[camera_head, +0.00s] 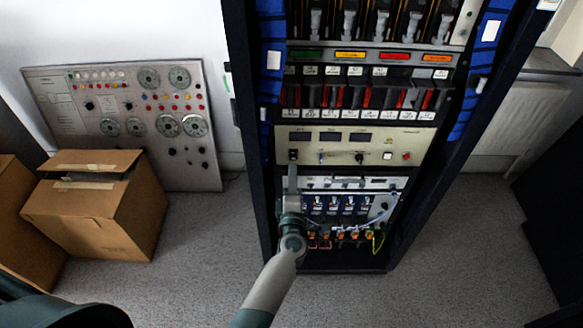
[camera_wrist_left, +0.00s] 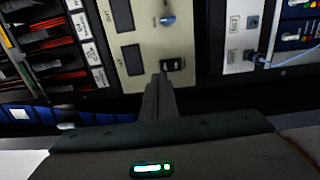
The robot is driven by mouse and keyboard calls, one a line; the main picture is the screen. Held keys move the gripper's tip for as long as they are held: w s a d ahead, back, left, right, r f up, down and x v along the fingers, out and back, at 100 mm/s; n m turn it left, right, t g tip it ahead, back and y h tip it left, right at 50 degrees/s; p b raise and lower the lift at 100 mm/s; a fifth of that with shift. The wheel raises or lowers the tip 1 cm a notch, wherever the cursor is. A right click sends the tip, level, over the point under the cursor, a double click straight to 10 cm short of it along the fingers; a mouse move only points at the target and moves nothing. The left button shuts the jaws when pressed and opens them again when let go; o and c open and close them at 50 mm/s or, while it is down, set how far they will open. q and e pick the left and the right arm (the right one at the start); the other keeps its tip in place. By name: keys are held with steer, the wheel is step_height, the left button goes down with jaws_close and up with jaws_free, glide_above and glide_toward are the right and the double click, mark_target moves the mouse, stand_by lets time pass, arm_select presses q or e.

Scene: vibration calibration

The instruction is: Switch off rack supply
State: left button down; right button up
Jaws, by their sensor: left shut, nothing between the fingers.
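The rack (camera_head: 258,200) stands upright in the middle of the head view. Its beige supply panel (camera_head: 330,150) has dark display windows, small knobs and a red button (camera_head: 407,156). A black switch (camera_head: 293,155) sits at the panel's lower left; it also shows in the left wrist view (camera_wrist_left: 172,64). My left gripper (camera_head: 292,168) is shut and empty, its fingertips just below the switch. In the left wrist view the closed fingers (camera_wrist_left: 159,82) end right at the switch's edge; whether they touch it I cannot tell. My right gripper is not in view.
Above the panel are rows of red and black modules (camera_head: 350,97) and coloured labels. Below it are blue units and loose cables (camera_head: 380,237). Cardboard boxes (camera_head: 95,215) and a grey dial panel (camera_head: 135,110) stand at left. The floor right of the rack is clear.

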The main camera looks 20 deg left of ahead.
arm_select(q)
steer(key=p+v, duration=0.1)
steer(key=v, duration=0.7)
steer(key=shift+s+r+p, duration=0.15)
steer(key=shift+r+p, duration=0.15)
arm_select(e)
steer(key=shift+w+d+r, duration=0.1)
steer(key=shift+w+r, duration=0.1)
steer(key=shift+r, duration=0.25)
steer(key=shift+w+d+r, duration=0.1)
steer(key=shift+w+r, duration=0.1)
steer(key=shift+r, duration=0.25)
arm_select(q)
steer(key=shift+d+f, duration=0.1)
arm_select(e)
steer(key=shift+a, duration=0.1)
